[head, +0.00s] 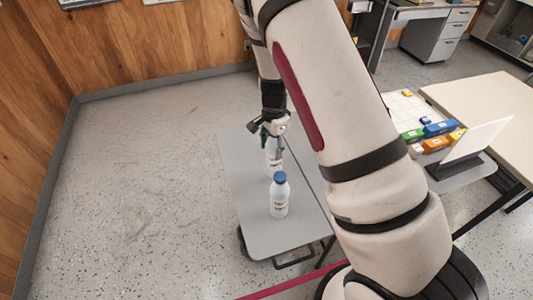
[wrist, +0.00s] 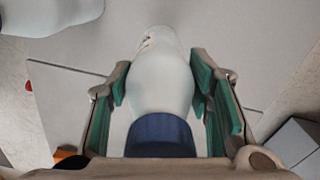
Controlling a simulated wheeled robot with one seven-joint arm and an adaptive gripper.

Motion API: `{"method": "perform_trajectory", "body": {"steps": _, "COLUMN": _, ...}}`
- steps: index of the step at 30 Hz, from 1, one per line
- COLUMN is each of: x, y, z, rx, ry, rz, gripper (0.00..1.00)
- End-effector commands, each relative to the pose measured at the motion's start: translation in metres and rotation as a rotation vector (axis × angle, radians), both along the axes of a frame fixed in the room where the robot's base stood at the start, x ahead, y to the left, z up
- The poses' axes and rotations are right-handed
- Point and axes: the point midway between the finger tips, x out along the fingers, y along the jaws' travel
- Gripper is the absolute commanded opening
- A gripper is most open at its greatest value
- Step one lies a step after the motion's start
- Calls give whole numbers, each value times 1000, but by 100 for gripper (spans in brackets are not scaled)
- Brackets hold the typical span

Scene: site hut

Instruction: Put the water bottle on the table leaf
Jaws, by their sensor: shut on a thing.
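My gripper (head: 271,134) is shut on a white water bottle with a blue cap. This bottle (head: 273,157) is upright below the fingers in the head view, partly hidden by them. In the wrist view its pale body (wrist: 161,80) and blue cap lie between the green finger pads (wrist: 162,95). A second white bottle (head: 279,201) with a blue cap and dark print stands nearer on the grey table leaf (head: 255,235); part of a pale bottle (wrist: 50,14) shows at the wrist view's top left. I cannot tell whether the held bottle's base touches the grey surface.
My arm hides much of the grey table's right side in the head view. Colored boxes (head: 435,145) and a white panel (head: 478,140) stand at the right, beside a beige table (head: 490,100). The floor (head: 130,190) on the left is clear.

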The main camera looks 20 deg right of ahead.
Motion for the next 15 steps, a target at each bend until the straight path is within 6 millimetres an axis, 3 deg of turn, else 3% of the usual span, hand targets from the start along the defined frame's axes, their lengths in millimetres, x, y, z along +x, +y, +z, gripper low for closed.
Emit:
{"method": "perform_trajectory", "body": {"steps": 8, "x": 9, "y": 23, "z": -2, "rx": -1, "ry": -1, "rz": 3, "gripper": 0}}
{"method": "perform_trajectory", "body": {"steps": 15, "x": 8, "y": 21, "z": -33, "rx": -1, "ry": 1, "rz": -1, "gripper": 0}}
